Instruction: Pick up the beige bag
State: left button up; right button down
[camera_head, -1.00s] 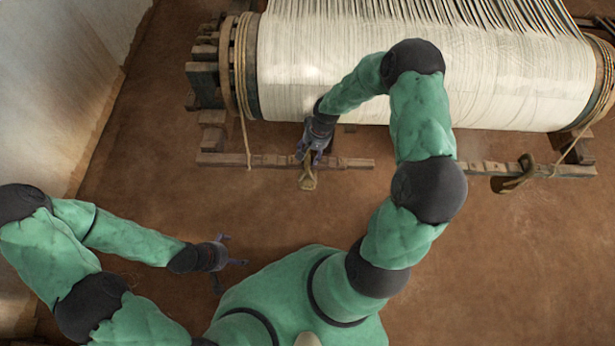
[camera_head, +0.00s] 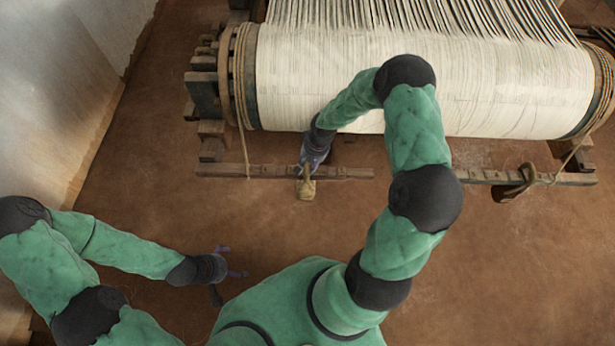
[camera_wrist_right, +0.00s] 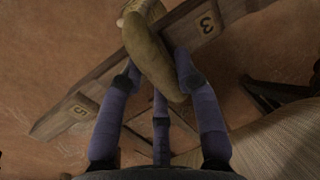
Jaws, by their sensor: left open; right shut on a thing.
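The beige bag (camera_head: 306,189) shows as a small tan shape at the wooden rail below the loom's cloth roll. My right gripper (camera_head: 308,168) is at its upper end, pointing down at the rail. In the right wrist view the beige bag (camera_wrist_right: 150,50) is a long tan-olive form between the fingers of my right gripper (camera_wrist_right: 160,82), which is shut on it. Its far end crosses the numbered rail. My left gripper (camera_head: 236,262) is open and empty over the bare floor at lower left.
The wooden rail (camera_head: 230,170) runs across below the white cloth roll (camera_head: 420,80). A dark wooden piece with rope (camera_head: 515,184) hangs at its right part. A pale wall (camera_head: 60,90) stands at left. The brown floor (camera_head: 520,270) is clear at lower right.

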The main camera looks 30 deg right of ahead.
jog(key=shift+r, duration=0.1)
jog(key=shift+r+p, duration=0.9)
jog(key=shift+r, duration=0.9)
jog(key=s+d+p, duration=0.1)
jog(key=s+d, duration=0.2)
jog(key=s, duration=0.5)
jog(key=s+d+p, duration=0.2)
jog(key=s+d, duration=0.1)
jog(key=s, duration=0.5)
jog(key=shift+s+d+f+p, duration=0.15)
jog(key=shift+s+d+p, duration=0.15)
jog(key=shift+s, duration=0.1)
